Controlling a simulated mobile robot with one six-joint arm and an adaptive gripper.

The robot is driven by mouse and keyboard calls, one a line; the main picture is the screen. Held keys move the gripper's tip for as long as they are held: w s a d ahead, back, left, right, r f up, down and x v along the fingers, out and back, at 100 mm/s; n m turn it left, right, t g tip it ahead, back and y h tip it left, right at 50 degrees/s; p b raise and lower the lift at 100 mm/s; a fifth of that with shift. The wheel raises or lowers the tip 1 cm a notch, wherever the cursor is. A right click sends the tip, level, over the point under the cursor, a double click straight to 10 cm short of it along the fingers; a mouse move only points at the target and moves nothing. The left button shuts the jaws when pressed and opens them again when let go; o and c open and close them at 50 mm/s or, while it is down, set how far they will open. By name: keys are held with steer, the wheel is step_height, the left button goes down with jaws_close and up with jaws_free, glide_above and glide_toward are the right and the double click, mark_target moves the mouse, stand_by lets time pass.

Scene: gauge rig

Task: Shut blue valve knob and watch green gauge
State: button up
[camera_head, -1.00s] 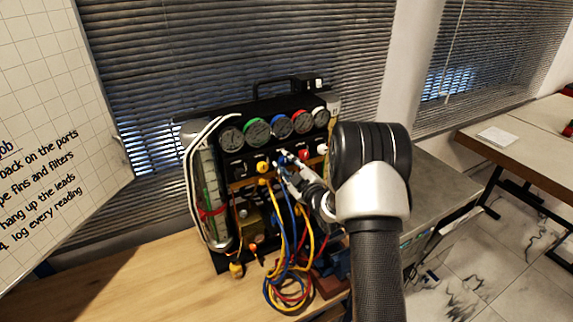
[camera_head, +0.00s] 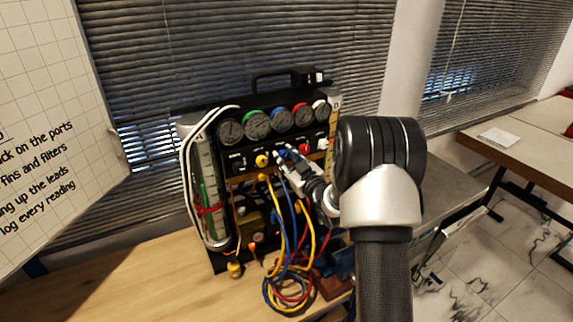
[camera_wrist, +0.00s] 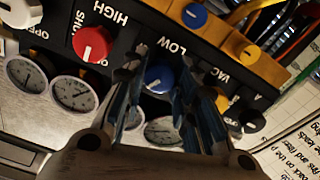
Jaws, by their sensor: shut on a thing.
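The blue valve knob (camera_wrist: 158,78) sits on the panel marked LOW, between my gripper's fingers. My gripper (camera_wrist: 157,86) is shut on this knob, with one finger on either side. In the head view my gripper (camera_head: 285,156) reaches the knob row from the right and mostly covers the blue knob. The green gauge (camera_head: 257,125) is second from the left in the gauge row, its green rim clear of my arm. Its needle is too small to read. In the wrist view the fingers partly hide the gauge dials behind the knob.
A red knob (camera_wrist: 93,44) and a yellow knob (camera_wrist: 218,98) flank the blue one closely. Yellow, blue and red hoses (camera_head: 288,285) hang below the panel and coil on the wooden bench (camera_head: 150,285). A white lettered board (camera_head: 50,110) stands at the left.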

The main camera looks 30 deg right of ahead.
steer(key=m+b, duration=0.2)
steer(key=m, duration=0.4)
steer(key=shift+m, duration=0.3)
steer(key=m, duration=0.5)
steer(key=shift+m, duration=0.4)
steer(key=o, duration=1.1)
steer(key=shift+s, duration=0.1)
steer(key=s, duration=1.1)
steer(key=shift+s+d, duration=0.2)
steer(key=shift+s, duration=0.2)
